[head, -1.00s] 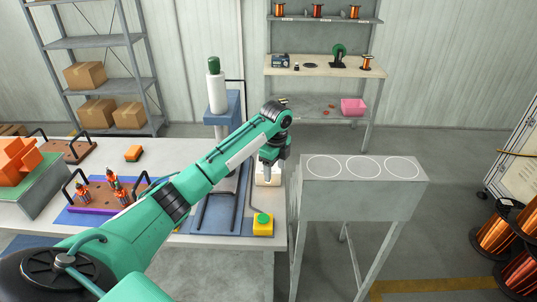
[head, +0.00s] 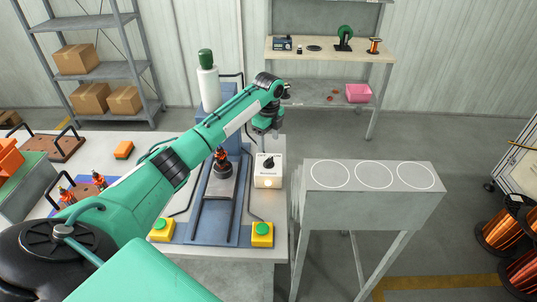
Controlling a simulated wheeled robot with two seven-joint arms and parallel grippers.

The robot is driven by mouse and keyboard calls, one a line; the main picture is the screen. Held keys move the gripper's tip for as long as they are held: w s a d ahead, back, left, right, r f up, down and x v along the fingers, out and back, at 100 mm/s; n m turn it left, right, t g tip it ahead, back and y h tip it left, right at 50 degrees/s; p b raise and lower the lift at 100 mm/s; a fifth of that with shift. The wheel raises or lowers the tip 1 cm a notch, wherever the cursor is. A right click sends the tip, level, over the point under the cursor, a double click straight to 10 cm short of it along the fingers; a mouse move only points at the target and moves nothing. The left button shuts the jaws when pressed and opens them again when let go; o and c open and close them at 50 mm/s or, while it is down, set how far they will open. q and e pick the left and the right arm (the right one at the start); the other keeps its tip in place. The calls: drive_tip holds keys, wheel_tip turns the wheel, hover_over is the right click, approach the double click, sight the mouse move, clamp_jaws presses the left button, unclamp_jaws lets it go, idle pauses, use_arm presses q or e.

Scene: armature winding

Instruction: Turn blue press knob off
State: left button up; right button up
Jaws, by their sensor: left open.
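The blue press (head: 232,120) stands on the table, with a white cylinder with a green top (head: 207,80) above it. A small white control box (head: 268,180) sits to the right of the press. Its black knob (head: 268,163) is on the upper part, and a light round button shows below it. My left gripper (head: 271,133) is open and empty, just beyond and above the box, apart from the knob in the picture. Its fingers are small and dark, so their exact gap is hard to see. My right gripper is not in view.
Yellow boxes with green buttons stand at the press's front left (head: 162,229) and front right (head: 262,234). A dark and orange armature (head: 221,160) stands on the press bed. A grey stand with white circles (head: 372,198) is to the right. My left arm covers part of the table.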

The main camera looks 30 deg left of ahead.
sight(268, 159)
use_arm(q)
wheel_tip(268, 159, down, 8)
drive_tip(key=shift+w+r+p, duration=0.1)
drive_tip(key=shift+r+p, duration=0.05)
drive_tip(key=shift+p, duration=0.45)
drive_tip(key=shift+f, duration=0.6)
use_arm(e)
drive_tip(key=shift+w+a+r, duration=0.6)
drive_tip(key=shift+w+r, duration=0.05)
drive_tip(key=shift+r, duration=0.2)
use_arm(q)
drive_tip(key=c, duration=1)
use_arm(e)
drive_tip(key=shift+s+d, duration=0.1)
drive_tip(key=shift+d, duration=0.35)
